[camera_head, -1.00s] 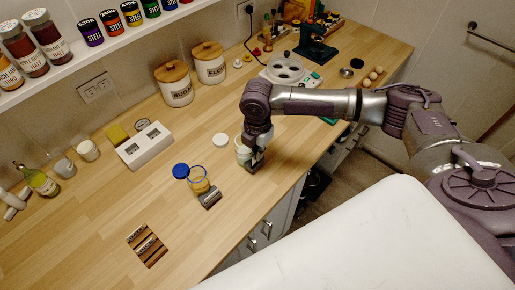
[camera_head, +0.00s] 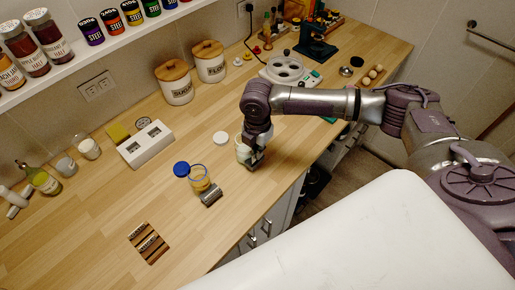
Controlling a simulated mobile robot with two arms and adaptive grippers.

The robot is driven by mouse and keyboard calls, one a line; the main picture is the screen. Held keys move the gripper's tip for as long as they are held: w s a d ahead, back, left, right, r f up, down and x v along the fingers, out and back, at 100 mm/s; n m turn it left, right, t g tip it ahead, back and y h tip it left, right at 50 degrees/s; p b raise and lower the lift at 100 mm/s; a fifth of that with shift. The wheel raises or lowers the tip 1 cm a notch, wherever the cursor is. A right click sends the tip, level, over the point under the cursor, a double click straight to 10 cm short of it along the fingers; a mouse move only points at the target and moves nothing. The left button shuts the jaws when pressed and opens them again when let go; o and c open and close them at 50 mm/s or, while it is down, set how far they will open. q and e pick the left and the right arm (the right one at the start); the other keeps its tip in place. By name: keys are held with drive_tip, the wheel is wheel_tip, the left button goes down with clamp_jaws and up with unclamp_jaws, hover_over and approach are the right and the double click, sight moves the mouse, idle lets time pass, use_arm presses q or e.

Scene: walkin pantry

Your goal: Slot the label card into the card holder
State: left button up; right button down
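A small brown striped piece with pale lettered strips (camera_head: 149,243) lies flat on the counter at the lower left. It may be the label card or its holder; I cannot tell which. A white block with two dark square windows (camera_head: 147,144) stands further back, and I cannot tell whether it is a holder. My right gripper (camera_head: 252,166) points down close to the counter, beside a pale open jar (camera_head: 242,150). The gripper is too small and dark to show whether its fingers are apart or hold anything. My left gripper is out of view.
A glass jar with yellow contents (camera_head: 200,181), a blue lid (camera_head: 181,169), a grey cylinder (camera_head: 211,195) and a white lid (camera_head: 220,138) are left of my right gripper. Canisters (camera_head: 174,85) stand at the wall. The counter (camera_head: 110,205) between the striped piece and white block is clear.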

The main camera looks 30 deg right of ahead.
idle(0.7)
drive_tip(key=shift+p, duration=0.45)
drive_tip(key=shift+p, duration=0.4)
drive_tip(key=shift+f+b, duration=0.45)
drive_tip(key=shift+f, duration=0.9)
idle(0.4)
drive_tip(key=c, duration=1.2)
unclamp_jaws()
drive_tip(key=shift+c, duration=0.2)
drive_tip(key=shift+s, duration=0.1)
wheel_tip(320, 180, up, 12)
drive_tip(key=shift+r, duration=0.1)
